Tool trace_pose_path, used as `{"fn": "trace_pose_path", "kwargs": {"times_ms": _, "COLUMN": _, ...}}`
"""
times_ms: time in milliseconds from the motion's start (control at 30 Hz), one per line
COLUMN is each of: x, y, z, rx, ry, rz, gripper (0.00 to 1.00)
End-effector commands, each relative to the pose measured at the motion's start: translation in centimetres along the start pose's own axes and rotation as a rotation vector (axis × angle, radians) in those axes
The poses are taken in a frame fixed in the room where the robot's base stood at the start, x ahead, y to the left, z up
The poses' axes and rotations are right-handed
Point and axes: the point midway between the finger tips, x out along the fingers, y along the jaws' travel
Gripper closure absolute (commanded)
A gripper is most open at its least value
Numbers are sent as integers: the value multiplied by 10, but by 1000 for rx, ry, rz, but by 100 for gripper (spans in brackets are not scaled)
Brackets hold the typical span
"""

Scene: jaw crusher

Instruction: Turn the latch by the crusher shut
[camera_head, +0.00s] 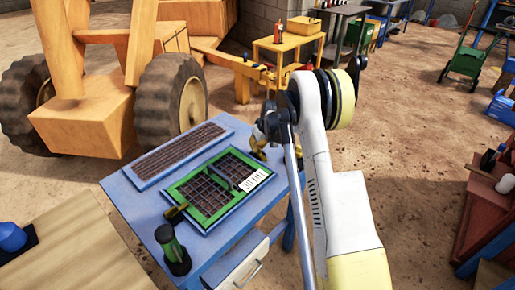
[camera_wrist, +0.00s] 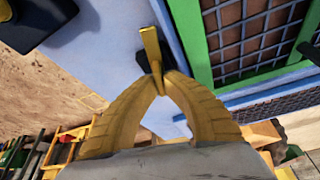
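The latch held here has a yellow handle (camera_wrist: 150,45) on a dark mount, beside the corner of a green-framed grille, in the wrist view. My gripper (camera_wrist: 162,82) has its two yellow fingers drawn together on the lower end of that handle. In the head view my gripper (camera_head: 262,142) is at the far right corner of the green-framed grille (camera_head: 180,190), on the blue table. My arm and gripper hide most of this latch there. A second latch (camera_head: 175,213), yellow and dark, sits at the grille's near left corner, well away from my gripper.
The blue table (camera_head: 130,200) also carries a second grille (camera_head: 180,150) and a dark green upright object (camera_head: 173,248). A large yellow wheeled machine (camera_head: 95,120) stands behind left. A yellow bench (camera_head: 285,55) stands behind.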

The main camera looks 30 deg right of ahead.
Motion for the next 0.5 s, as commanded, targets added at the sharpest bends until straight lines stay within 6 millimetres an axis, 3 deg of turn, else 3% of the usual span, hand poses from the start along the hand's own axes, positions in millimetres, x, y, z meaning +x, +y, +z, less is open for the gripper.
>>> {"fn": "trace_pose_path", "kwargs": {"times_ms": 500, "x": 1, "y": -1, "z": 0, "rx": 446, "ry": -1, "rz": 186, "gripper": 100}}
